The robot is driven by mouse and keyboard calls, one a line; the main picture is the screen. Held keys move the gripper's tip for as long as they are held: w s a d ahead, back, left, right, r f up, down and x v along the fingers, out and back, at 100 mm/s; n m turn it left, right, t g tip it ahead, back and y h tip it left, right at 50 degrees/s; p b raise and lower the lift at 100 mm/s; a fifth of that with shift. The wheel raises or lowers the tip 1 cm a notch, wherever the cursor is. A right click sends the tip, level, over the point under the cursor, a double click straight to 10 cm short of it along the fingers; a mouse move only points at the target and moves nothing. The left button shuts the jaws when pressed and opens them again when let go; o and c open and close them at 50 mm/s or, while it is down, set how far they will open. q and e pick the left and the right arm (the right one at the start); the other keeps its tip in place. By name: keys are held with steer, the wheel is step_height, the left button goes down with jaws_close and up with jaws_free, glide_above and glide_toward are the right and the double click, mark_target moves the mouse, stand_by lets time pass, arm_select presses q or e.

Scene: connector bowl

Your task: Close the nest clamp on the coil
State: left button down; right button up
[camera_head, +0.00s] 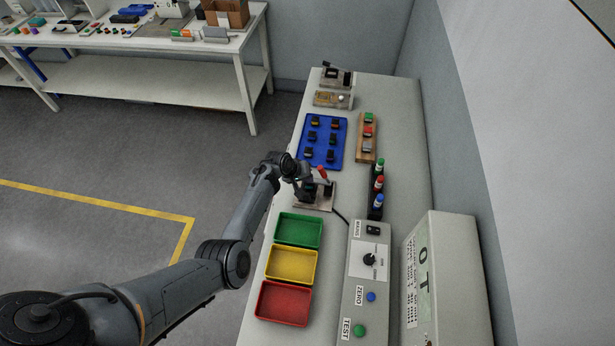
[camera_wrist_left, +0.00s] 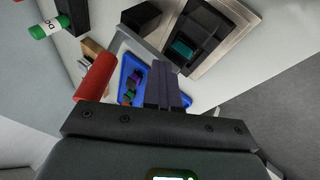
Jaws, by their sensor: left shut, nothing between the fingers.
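The nest clamp's red handle (camera_head: 322,172) stands up beside my left gripper on the bench. The handle (camera_wrist_left: 97,77) also shows large at the left of the wrist view. The nest's pale base plate (camera_head: 325,203) is partly hidden by my gripper. In the wrist view, a dark nest block (camera_wrist_left: 208,22) on its plate holds a teal-and-black part (camera_wrist_left: 184,48), which may be the coil. My left gripper (camera_wrist_left: 166,72) is shut and empty, its fingers close to the red handle and apart from it. In the head view it (camera_head: 304,187) is over the nest's left side. My right gripper is not in view.
A blue tray (camera_head: 309,160) with several dark parts lies beyond the nest. Green (camera_head: 299,229), yellow (camera_head: 291,264) and red (camera_head: 284,303) bins stand nearer. Upright capped items (camera_head: 378,185) and a control panel (camera_head: 368,250) stand to the right. A cable runs from the nest to the panel.

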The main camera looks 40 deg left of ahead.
arm_select(q)
steer(key=shift+s+a+f, duration=0.15)
steer(key=shift+s+f, duration=0.1)
steer(key=shift+f, duration=0.2)
steer(key=shift+s+a+f, duration=0.15)
steer(key=shift+s+f, duration=0.05)
steer(key=shift+f, duration=0.25)
steer(key=shift+a, duration=0.1)
steer(key=r+p, duration=0.1)
steer(key=r, duration=0.1)
steer(key=r+p, duration=0.1)
steer(key=p, duration=0.1)
steer(key=r+p, duration=0.2)
steer(key=shift+w+r, duration=0.35)
steer(key=shift+w, duration=0.05)
steer(key=s+a+r, duration=0.4)
steer(key=s+r, duration=0.1)
steer(key=s, duration=0.1)
steer(key=shift+r+p, duration=0.3)
steer(key=shift+r, duration=0.1)
steer(key=shift+s+a, duration=0.1)
